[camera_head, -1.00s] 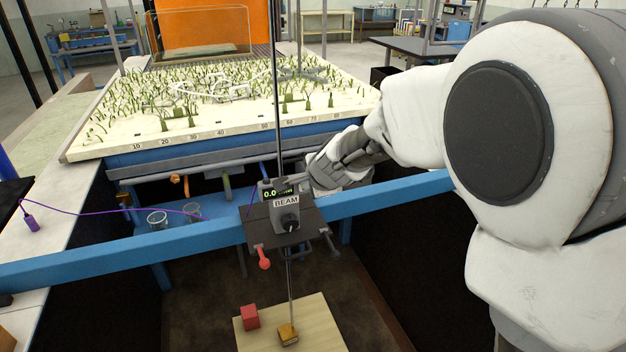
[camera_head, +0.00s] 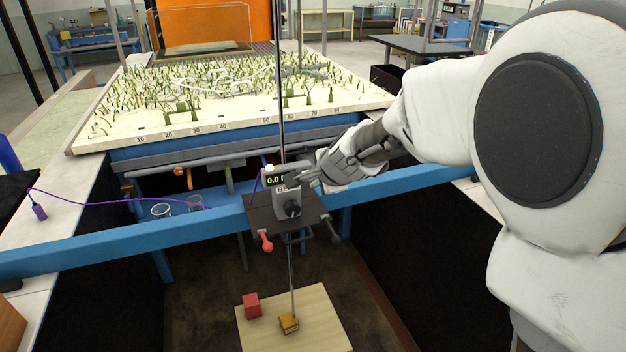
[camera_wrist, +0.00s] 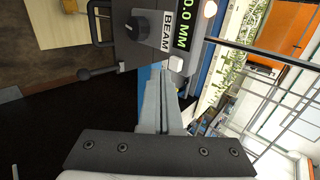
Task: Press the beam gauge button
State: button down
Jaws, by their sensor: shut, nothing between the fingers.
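The beam gauge (camera_head: 287,196) is a grey box with a green display, a BEAM label and a black knob. It sits on a dark plate on the blue beam. In the wrist view the gauge (camera_wrist: 150,45) appears turned sideways, its display reading 0.0 MM. A small pale button (camera_wrist: 176,62) sits beside the label and display. A round lamp (camera_wrist: 209,9) glows at the display's end. My gripper (camera_head: 291,180) is shut and empty at the gauge's face, covering part of label and display. In the wrist view its fingertips (camera_wrist: 168,73) are right at the button; contact is unclear.
The blue beam (camera_head: 130,245) crosses the flume. A thin rod (camera_head: 280,90) rises behind the gauge. A red-knobbed lever (camera_head: 266,244) hangs below. A red cube (camera_head: 251,304) and a yellow block (camera_head: 289,322) are on a board below. The planted bed (camera_head: 220,105) lies behind.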

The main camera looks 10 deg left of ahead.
jog(key=p+v, duration=0.3)
jog(key=v, duration=0.6)
jog(key=shift+r, duration=0.25)
jog(key=s+d+r+n+g+h, duration=0.2)
jog(key=s+d+n+h, duration=0.3)
jog(key=s+d+n, duration=0.6)
jog(key=s+d, duration=1.2)
jog(key=s, duration=0.1)
jog(key=shift+r+n, duration=0.3)
